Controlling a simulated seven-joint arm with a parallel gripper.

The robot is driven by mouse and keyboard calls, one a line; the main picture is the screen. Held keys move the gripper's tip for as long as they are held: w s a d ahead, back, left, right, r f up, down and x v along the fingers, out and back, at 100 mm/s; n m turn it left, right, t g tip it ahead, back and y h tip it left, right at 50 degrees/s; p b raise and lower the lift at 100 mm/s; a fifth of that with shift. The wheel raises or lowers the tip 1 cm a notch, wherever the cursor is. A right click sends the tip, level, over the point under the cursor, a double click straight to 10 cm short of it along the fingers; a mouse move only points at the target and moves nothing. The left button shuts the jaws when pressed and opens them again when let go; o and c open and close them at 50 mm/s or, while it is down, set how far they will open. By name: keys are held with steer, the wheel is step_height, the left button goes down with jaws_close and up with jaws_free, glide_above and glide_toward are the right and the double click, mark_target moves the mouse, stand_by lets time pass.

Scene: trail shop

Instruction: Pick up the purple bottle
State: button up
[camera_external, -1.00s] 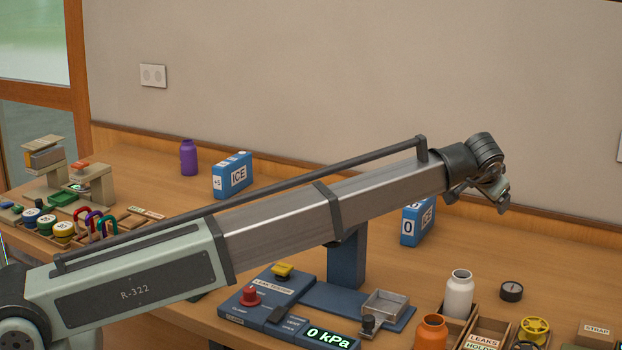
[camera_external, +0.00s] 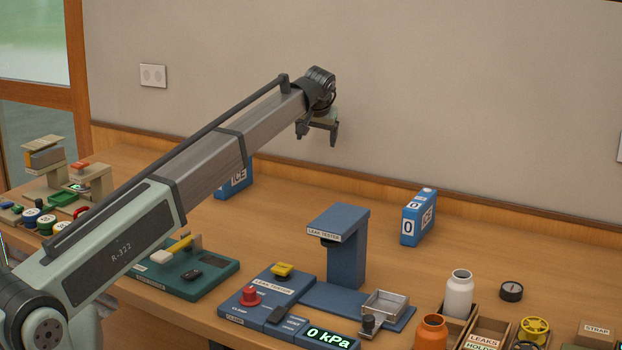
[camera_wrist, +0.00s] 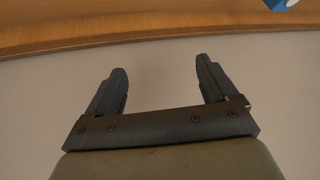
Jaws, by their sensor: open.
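The purple bottle does not show now in either view; in the external view my arm covers the back left of the bench, where it stood a second ago. My gripper (camera_external: 318,136) is open and empty, raised well above the back of the bench near the wall.
A blue leak tester (camera_external: 345,245) rises mid-bench. A white bottle (camera_external: 459,295) and an orange bottle (camera_external: 431,333) stand front right. The back middle of the bench is clear.

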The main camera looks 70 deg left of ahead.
steer(key=s+a+n+g, duration=0.1)
steer(key=s+a+n, duration=0.2)
steer(key=s+a, duration=1.05)
steer(key=n+h, duration=0.2)
steer(key=n, duration=0.1)
glide_toward(188, 142)
steer(key=f, duration=0.1)
steer(key=x, duration=0.8)
steer(key=shift+w+a+f, duration=0.1)
steer(key=shift+a, duration=0.3)
steer(key=shift+x, duration=2.85)
steer(key=shift+s+d+f, duration=0.1)
steer(key=shift+s+d, duration=0.1)
steer(key=shift+c, duration=0.4)
steer(key=c, duration=1.1)
